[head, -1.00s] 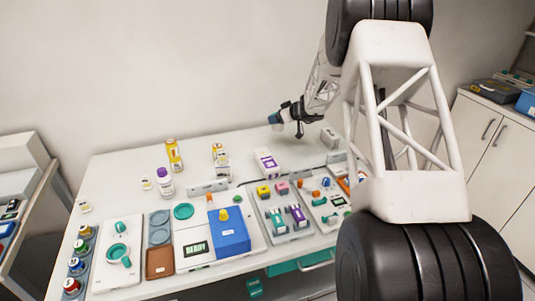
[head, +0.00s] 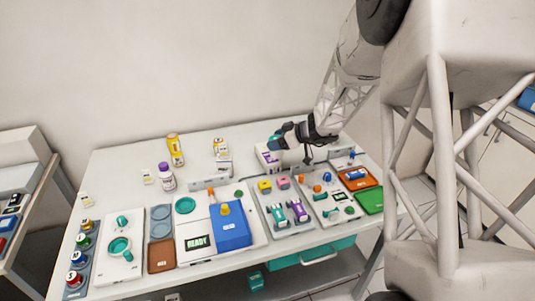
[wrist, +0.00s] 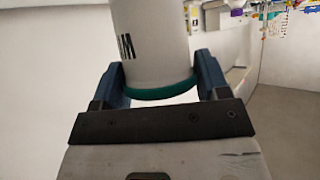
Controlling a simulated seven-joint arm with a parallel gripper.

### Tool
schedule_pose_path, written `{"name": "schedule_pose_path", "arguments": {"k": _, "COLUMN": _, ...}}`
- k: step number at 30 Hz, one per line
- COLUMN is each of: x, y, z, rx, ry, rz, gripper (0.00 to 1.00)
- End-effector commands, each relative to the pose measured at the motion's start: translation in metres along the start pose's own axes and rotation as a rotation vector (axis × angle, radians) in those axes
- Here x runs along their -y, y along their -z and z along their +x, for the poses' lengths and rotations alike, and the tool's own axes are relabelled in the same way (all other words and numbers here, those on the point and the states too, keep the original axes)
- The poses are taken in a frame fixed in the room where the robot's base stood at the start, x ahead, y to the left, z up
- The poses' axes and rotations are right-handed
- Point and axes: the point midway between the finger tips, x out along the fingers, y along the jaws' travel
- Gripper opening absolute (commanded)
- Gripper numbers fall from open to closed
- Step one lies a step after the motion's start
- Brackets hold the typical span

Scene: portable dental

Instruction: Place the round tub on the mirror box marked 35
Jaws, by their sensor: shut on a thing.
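My gripper (head: 283,137) is shut on the round tub. In the wrist view the tub (wrist: 150,45) is a white cylinder with dark letters and a green rim, between the two blue fingers (wrist: 158,80). In the head view the tub (head: 275,142) is small and partly covered by the fingers. A white box with a purple label (head: 266,158) lies at the back right of the table, just below the gripper in the picture and partly hidden by it. I cannot read a 35 on it. I cannot tell whether tub and box touch.

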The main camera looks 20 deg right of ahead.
Motion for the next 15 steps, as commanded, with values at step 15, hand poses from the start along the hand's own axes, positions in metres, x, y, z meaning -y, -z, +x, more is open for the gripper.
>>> {"name": "schedule_pose_path", "arguments": {"k": 15, "x": 0.066, "y": -0.013, "z": -0.017, "rx": -0.009, "ry": 0.066, "rz": -0.032, "gripper": 0.43}}
